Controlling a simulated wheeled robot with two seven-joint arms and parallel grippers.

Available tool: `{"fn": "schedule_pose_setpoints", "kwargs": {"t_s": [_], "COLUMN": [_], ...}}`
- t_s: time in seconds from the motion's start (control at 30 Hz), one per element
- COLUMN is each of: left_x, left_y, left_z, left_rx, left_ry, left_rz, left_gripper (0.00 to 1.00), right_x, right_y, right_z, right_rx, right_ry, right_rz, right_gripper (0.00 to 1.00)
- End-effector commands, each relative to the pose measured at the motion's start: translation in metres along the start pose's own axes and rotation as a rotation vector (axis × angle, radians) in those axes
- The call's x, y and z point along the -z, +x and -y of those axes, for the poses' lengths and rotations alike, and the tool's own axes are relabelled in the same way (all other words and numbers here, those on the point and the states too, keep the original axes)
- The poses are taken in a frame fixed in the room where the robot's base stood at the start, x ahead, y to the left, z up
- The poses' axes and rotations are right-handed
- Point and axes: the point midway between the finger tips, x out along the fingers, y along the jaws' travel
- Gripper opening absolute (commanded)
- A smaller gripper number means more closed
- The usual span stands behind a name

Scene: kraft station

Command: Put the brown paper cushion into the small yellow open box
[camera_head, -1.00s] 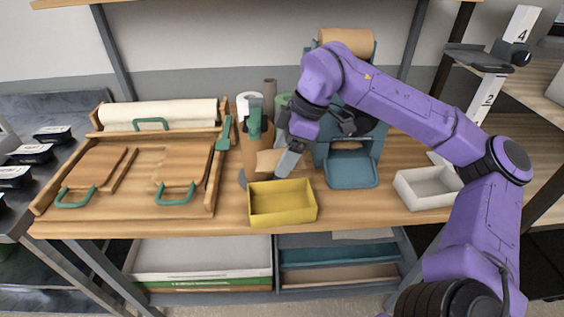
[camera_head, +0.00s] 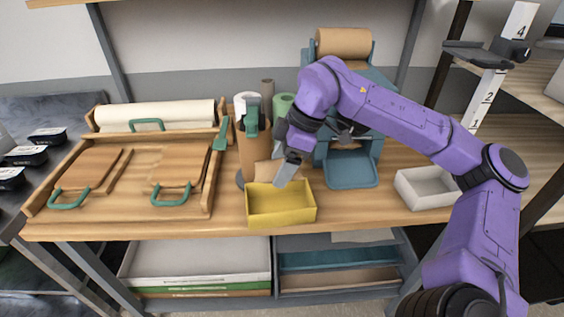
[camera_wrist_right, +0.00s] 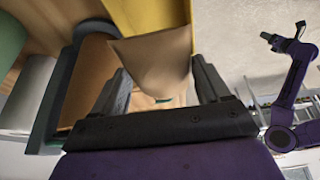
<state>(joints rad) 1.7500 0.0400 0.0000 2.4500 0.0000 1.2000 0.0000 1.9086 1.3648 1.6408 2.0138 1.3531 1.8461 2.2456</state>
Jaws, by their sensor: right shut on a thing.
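The brown paper cushion (camera_head: 263,171) is held by my right gripper (camera_head: 279,172), at the back left edge of the small yellow open box (camera_head: 282,219). In the right wrist view the cushion (camera_wrist_right: 155,62) lies between the two fingers of the right gripper (camera_wrist_right: 163,84), and the yellow wall of the box (camera_wrist_right: 235,45) is close beside it. I cannot tell whether the cushion touches the box. The inside of the box that shows looks empty. A purple arm, my left one, shows at the right of the wrist view with its small dark gripper (camera_wrist_right: 284,40).
A brown cylinder with a green-handled tool (camera_head: 252,135) stands just behind the box. A blue paper dispenser (camera_head: 351,170) is behind and right. A white open box (camera_head: 427,200) stands further right. Wooden boards with green handles (camera_head: 178,170) fill the left.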

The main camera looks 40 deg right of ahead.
Motion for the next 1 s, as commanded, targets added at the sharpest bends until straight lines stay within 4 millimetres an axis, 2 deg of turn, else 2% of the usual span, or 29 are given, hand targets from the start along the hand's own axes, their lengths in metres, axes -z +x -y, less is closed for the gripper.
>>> {"fn": "schedule_pose_setpoints", "kwargs": {"t_s": [0.73,1.0], "left_x": [-0.02,-0.023], "left_y": [0.049,0.055], "left_z": [-0.004,-0.005], "left_rx": [0.0,0.0], "left_ry": [0.0,0.0], "left_rz": [0.0,0.0], "left_gripper": [0.43,0.43], "right_x": [-0.022,-0.024], "right_y": [0.048,0.055], "right_z": [0.0,0.0], "right_rx": [0.006,0.007], "right_ry": [0.005,0.005], "right_rz": [-0.014,-0.017], "right_gripper": [0.47,0.47]}}
